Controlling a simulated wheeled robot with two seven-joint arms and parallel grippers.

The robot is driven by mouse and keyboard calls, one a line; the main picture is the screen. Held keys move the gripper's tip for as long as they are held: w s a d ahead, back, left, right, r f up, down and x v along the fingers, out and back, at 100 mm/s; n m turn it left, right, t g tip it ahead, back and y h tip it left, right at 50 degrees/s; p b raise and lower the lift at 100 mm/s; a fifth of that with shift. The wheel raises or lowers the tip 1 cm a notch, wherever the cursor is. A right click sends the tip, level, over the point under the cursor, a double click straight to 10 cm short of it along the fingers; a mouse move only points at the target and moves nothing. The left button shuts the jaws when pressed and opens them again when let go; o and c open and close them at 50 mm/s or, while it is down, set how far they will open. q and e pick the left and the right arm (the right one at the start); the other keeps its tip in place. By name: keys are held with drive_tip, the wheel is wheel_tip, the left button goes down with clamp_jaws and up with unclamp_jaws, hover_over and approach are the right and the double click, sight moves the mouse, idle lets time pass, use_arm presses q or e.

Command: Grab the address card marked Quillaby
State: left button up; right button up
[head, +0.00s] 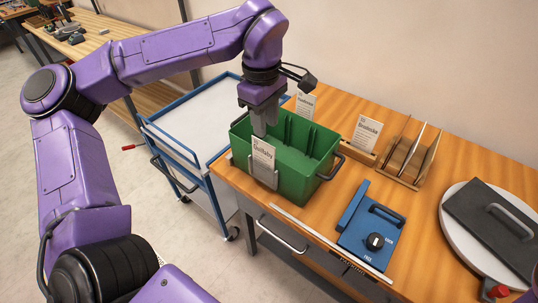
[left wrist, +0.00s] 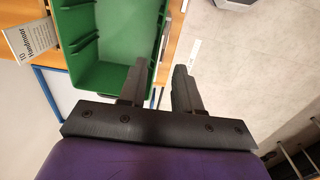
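The address card marked Quillaby (head: 263,153) stands upright in a clear holder on the near face of a green bin (head: 316,170). My left gripper (head: 264,130) points down over the bin's near rim, just above and behind this card. In the left wrist view, the two fingers of my left gripper (left wrist: 160,82) are spread apart with no card clearly between them. The green bin (left wrist: 96,75) lies beyond them. I cannot tell in that view where the Quillaby card is. My right gripper is not in view.
Other cards stand behind the bin (head: 305,106) and in a wooden holder (head: 367,135). A slotted wooden rack (head: 408,160), a blue device with a knob (head: 372,228) and a dark plate with a handle (head: 497,222) are to the right. A blue-framed cart (head: 190,125) stands left.

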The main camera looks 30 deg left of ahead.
sight(263, 153)
use_arm(q)
wheel_tip(263, 153, down, 8)
drive_tip(key=s+p, duration=0.1)
drive_tip(key=shift+s+a+f, duration=0.15)
drive_tip(key=shift+s+a, duration=0.1)
drive_tip(key=shift+s, duration=0.1)
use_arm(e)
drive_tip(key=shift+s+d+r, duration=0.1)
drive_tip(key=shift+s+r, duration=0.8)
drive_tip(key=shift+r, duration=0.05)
use_arm(q)
drive_tip(key=shift+w+d, duration=0.1)
drive_tip(key=shift+w, duration=0.05)
clamp_jaws()
